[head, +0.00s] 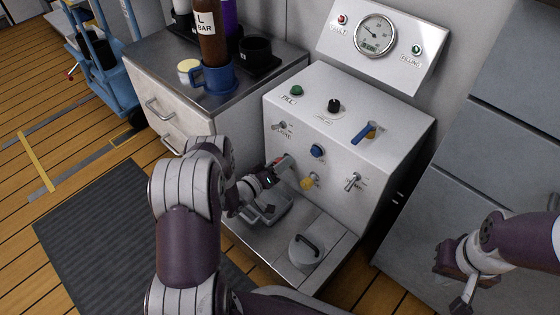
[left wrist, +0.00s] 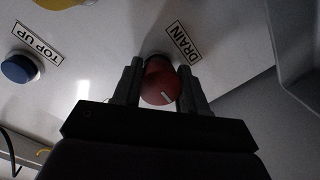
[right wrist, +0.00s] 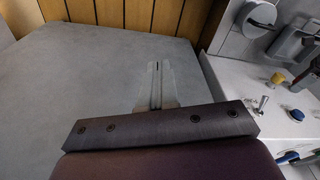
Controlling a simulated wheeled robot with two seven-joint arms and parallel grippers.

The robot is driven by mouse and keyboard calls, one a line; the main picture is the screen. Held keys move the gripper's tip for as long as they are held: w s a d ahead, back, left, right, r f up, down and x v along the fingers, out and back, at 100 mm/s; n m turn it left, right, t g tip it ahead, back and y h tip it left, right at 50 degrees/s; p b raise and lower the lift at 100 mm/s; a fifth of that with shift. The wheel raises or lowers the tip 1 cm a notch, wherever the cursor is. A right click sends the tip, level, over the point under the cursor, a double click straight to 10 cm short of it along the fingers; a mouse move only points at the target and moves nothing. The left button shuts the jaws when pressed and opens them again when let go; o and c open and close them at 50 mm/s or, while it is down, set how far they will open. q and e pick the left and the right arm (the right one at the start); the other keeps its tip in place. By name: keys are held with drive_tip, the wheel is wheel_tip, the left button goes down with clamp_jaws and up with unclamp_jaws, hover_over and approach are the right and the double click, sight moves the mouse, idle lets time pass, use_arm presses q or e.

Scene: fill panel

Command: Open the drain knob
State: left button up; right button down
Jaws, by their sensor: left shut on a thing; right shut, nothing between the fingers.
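The drain knob (left wrist: 158,82) is round and red with a short white mark. It sits on the panel front beside the DRAIN label (left wrist: 182,42). My left gripper (left wrist: 160,90) has a finger on each side of the knob and is shut on it. In the head view my left gripper (head: 274,172) is at the lower left of the panel front, and the knob is mostly hidden there. My right gripper (right wrist: 156,85) is shut and empty. In the head view my right gripper (head: 458,300) hangs at the lower right, away from the panel.
The fill panel (head: 350,125) carries a blue button (head: 317,151), a yellow knob (head: 307,184), a blue-handled lever (head: 366,132) and metal toggles. A gauge (head: 375,37) stands above. A counter with bottles and a mug (head: 215,78) is left.

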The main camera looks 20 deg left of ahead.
use_arm(q)
drive_tip(key=n+p, duration=0.1)
drive_tip(key=n, duration=0.3)
drive_tip(key=shift+w+a+r+h, duration=0.1)
drive_tip(key=shift+h, duration=0.2)
drive_tip(key=n, duration=1)
drive_tip(key=shift+a+n+h, duration=0.1)
drive_tip(key=shift+n+h, duration=0.2)
drive_tip(key=shift+h, duration=0.1)
drive_tip(key=n, duration=0.5)
drive_tip(key=shift+n+t, duration=0.3)
drive_tip(key=shift+t, duration=0.1)
drive_tip(key=shift+f+n, duration=0.2)
drive_tip(key=shift+n, duration=0.1)
drive_tip(key=o, duration=0.8)
drive_tip(key=shift+o, duration=1.1)
drive_tip(key=shift+f, duration=0.1)
